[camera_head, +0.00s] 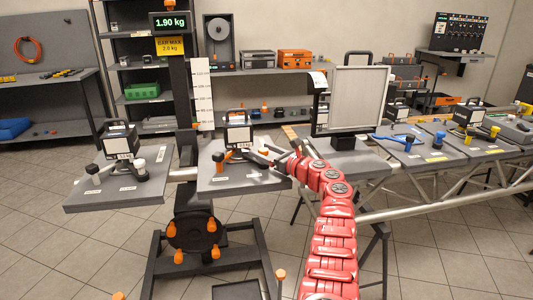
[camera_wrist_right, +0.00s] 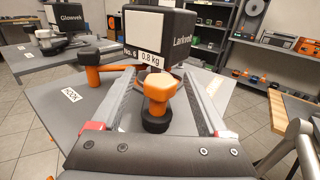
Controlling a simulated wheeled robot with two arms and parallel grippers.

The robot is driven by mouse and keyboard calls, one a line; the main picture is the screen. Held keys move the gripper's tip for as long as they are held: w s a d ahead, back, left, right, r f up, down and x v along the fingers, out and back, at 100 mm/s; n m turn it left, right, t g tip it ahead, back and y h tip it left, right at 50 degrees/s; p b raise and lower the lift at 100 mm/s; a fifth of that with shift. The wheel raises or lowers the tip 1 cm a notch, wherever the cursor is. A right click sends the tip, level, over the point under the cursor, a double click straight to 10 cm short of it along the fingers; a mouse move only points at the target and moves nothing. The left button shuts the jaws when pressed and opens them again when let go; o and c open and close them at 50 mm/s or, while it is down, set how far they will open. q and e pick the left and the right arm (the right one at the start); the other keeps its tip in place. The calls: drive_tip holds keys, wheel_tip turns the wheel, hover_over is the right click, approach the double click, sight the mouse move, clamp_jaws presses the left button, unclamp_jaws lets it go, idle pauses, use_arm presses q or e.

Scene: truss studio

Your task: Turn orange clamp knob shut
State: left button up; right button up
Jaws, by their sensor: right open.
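The orange clamp knob (camera_wrist_right: 158,88) stands on a black round base in the right wrist view, in front of a black box-shaped device (camera_wrist_right: 170,22) labelled 0.8 kg. My right gripper (camera_wrist_right: 158,76) is open, with one finger on each side of the knob; I cannot tell whether either finger touches it. In the head view my right gripper (camera_head: 266,153) reaches in over the right side of the grey plate (camera_head: 215,183), next to the same device (camera_head: 237,137). There the gripper hides most of the knob. My left gripper is not in view.
Another grey plate (camera_head: 85,198) with a similar device stands to the left. A scale display (camera_head: 170,23) reads 1.90 kg. A truss table (camera_head: 455,170) with more fixtures runs right.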

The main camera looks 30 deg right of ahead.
drive_tip(key=shift+s+d, duration=0.2)
drive_tip(key=shift+s, duration=0.2)
drive_tip(key=v, duration=1.6)
drive_tip(key=shift+s, duration=0.3)
